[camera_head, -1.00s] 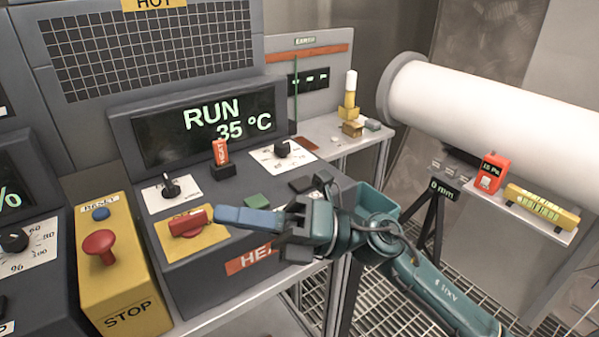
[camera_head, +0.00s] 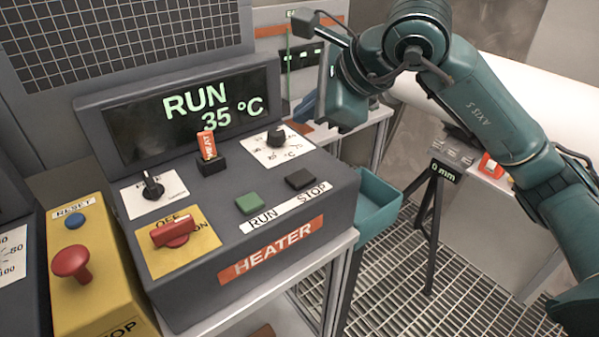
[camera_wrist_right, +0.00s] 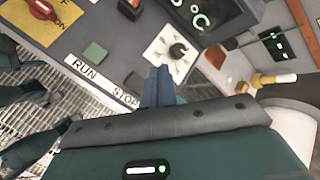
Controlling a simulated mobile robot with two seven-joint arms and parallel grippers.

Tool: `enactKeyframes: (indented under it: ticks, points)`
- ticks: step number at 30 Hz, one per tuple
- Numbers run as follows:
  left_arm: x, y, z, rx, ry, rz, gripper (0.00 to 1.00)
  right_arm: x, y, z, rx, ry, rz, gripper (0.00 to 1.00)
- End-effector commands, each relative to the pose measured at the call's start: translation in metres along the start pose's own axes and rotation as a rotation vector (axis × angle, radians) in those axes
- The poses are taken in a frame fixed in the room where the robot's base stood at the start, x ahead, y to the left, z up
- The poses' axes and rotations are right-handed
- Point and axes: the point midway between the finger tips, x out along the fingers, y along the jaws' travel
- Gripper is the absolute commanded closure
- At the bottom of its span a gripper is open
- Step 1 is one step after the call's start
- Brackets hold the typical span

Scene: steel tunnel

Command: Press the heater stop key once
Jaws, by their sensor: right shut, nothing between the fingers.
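The heater stop key (camera_head: 300,179) is a small dark key above the STOP label on the heater console (camera_head: 330,205). It looks unpressed, but its travel is too small to tell. It also shows in the right wrist view (camera_wrist_right: 133,82), just left of my fingers. The green run key (camera_head: 250,203) sits to its left. The display (camera_head: 200,118) reads RUN, 35 °C. My right gripper (camera_wrist_right: 157,72) is shut and empty, its blue fingers pointing at the console near the white dial.
A yellow stop box (camera_head: 95,260) stands left. A teal bin (camera_head: 375,195) hangs right, beside a tripod (camera_head: 432,215).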

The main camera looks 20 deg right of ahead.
Motion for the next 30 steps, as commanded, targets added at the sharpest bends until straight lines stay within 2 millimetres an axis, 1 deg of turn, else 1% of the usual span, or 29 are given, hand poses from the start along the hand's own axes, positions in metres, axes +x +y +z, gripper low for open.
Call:
enactKeyframes:
  ticks: [8,14,17,26,30]
  points:
    - [0.0,0.0,0.001,0.0,-0.001,0.0,0.43,0.001,0.001,0.0,0.001,-0.003,0.002,1.0]
    - [0.003,0.0,0.005,0.0,0.001,0.002,0.43,0.008,0.006,-0.005,0.002,-0.004,0.004,1.0]
    - [0.006,0.002,0.007,0.0,0.007,0.005,0.43,0.014,0.011,-0.01,0.001,-0.004,0.005,1.0]
    - [0.013,0.009,0.006,0.009,0.052,0.027,0.43,0.044,0.033,-0.031,0.003,-0.004,0.005,1.0]
    - [0.02,0.013,0.014,-0.003,0.071,0.048,0.43,0.058,0.043,-0.041,0.002,-0.004,0.002,1.0]
